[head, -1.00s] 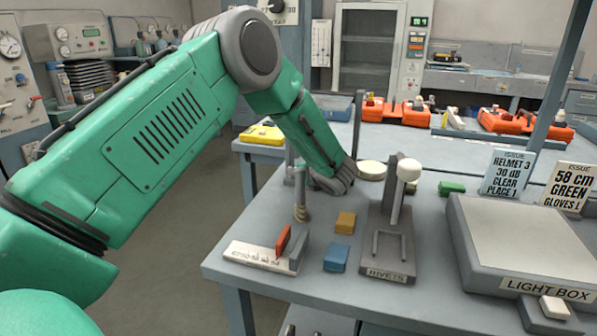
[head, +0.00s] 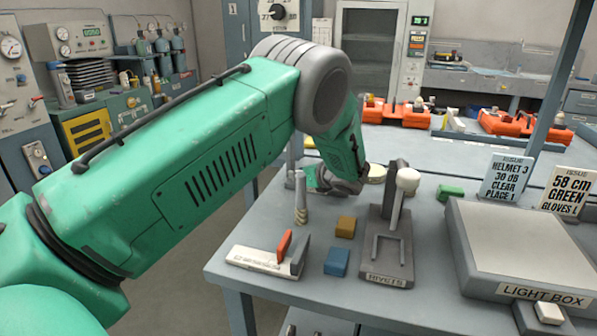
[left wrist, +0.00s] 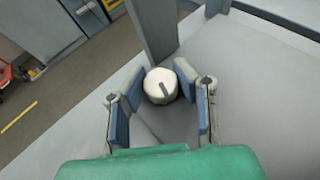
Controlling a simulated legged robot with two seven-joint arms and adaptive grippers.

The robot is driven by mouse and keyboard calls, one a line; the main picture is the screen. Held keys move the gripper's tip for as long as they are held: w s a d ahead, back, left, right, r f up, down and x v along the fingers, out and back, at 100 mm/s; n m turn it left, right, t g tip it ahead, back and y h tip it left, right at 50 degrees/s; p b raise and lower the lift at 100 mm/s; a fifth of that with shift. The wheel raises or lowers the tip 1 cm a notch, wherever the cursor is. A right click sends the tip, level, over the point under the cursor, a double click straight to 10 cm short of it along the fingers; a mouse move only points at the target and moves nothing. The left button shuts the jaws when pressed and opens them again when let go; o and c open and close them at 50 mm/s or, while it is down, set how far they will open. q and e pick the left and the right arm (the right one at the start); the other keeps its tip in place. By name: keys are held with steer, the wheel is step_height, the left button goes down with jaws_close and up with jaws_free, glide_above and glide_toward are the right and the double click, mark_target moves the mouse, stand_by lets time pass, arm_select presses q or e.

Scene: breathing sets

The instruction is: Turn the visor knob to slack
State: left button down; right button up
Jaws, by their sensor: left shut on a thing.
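The visor knob (left wrist: 160,86) is a pale round knob with a dark pointer mark on its top, seen from above in the left wrist view. My left gripper (left wrist: 162,88) has one blue-padded finger on each side of it and is shut on it. The pointer mark slants slightly from upper left to lower right. In the head view my left gripper (head: 340,182) is low over the far left part of the bench, and my arm hides the knob and fingertips. My right gripper is not in view.
A grey upright post (left wrist: 152,30) stands close beside the knob.

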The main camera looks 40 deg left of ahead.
arm_select(q)
steer(key=shift+w+d+f+n+g, duration=0.15)
steer(key=shift+d+f+n+g, duration=0.2)
steer(key=shift+n+g, duration=0.4)
steer(key=shift+n+g+b, duration=0.65)
steer(key=shift+g+b, duration=0.15)
steer(key=shift+g, duration=0.05)
steer(key=n+g+b, duration=0.1)
steer(key=g+b, duration=0.1)
steer(key=shift+n+b, duration=0.35)
steer(key=shift+n, duration=0.05)
steer(key=shift+r+n+g+b, duration=0.25)
steer(key=shift+n+g+b, duration=0.15)
steer(key=shift+g+b, duration=0.1)
